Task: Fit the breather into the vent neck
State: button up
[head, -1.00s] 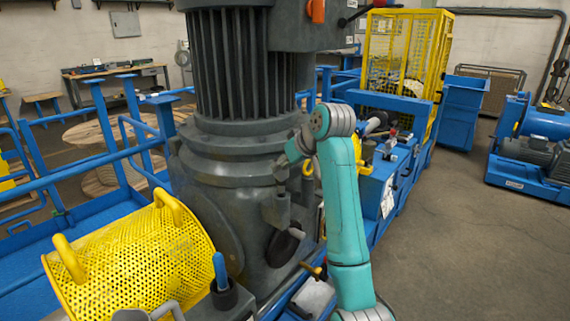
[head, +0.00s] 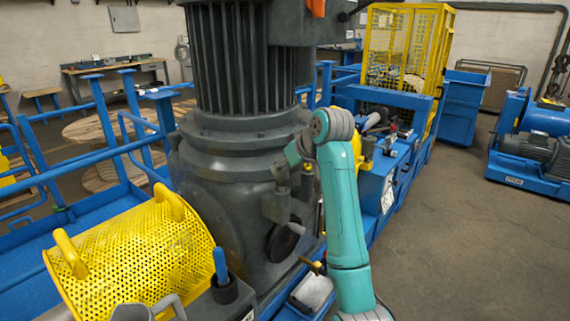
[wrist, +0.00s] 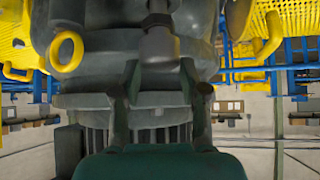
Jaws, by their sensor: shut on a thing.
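The breather, a grey fitting with a wider body (wrist: 160,45), is between the fingertips of my gripper (wrist: 158,72) in the wrist view. My gripper is shut on it. A narrower grey stem runs on from the body to the top edge of that view. I cannot tell whether this stem is the vent neck or part of the breather. In the head view my gripper is at the side of the big grey gear housing (head: 235,170), mostly hidden by my wrist. A small dark cylinder shows there beside my wrist; I cannot tell what it is.
A yellow ring (wrist: 67,50) stands close to my gripper in the wrist view. The finned motor (head: 243,65) rises above the housing. A yellow perforated guard (head: 135,260) lies at the left, and a yellow cage (head: 405,50) stands behind.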

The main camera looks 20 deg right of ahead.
jog(key=shift+f, duration=1)
jog(key=o, duration=1.3)
jog(key=shift+c, duration=0.2)
jog(key=v, duration=1.2)
jog(key=shift+f, duration=0.1)
